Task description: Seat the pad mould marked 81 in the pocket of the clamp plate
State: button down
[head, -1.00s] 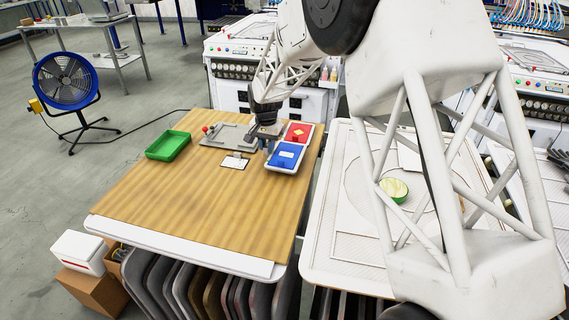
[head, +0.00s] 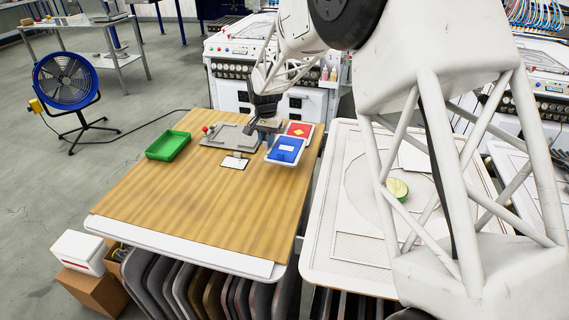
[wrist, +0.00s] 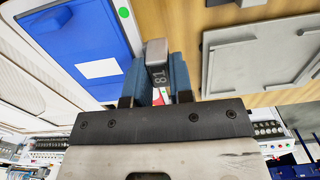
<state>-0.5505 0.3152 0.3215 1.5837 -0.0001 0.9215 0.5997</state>
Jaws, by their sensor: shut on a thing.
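The pad mould (head: 286,150) is a blue panel with a white label and a pale rim. In the wrist view its blue face (wrist: 75,40) is left of my gripper, with a green dot on the rim. My gripper (head: 266,137) is shut on its grey tab marked 81, between blue fingers (wrist: 157,80). The mould looks slightly raised; its underside is hidden. The grey clamp plate (head: 210,140) lies on the wooden table, left of my gripper. Part of it shows at the right of the wrist view (wrist: 245,60). My wrist partly covers the plate in the head view.
A red panel with a pale rim (head: 299,129) lies just behind the blue mould. A green tray (head: 168,146) is left of the clamp plate, and a black-edged white card (head: 234,162) is in front. The near wooden tabletop (head: 190,210) is clear.

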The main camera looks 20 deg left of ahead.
jog(key=shift+a, duration=0.15)
jog(key=shift+w+a+r+n, duration=0.1)
jog(key=shift+w+a+n, duration=0.05)
jog(key=shift+a+n, duration=0.3)
jog(key=shift+w+a+r+n, duration=0.1)
jog(key=shift+a+n, duration=0.15)
jog(key=shift+n, duration=0.3)
jog(key=w+a+r+n, duration=0.2)
jog(key=a+n, duration=1.1)
jog(key=n, duration=0.3)
jog(key=shift+w+a+r+n, duration=0.15)
jog(key=shift+a+r+n, duration=0.1)
jog(key=shift+a+n, duration=0.1)
jog(key=shift+f, duration=0.3)
send_over(230, 146)
jog(key=shift+w+f, duration=0.1)
jog(key=shift+f, duration=2.1)
jog(key=shift+f, duration=0.95)
dwell(0.8)
jog(key=c, duration=0.9)
grip_release()
jog(key=shift+f, duration=0.1)
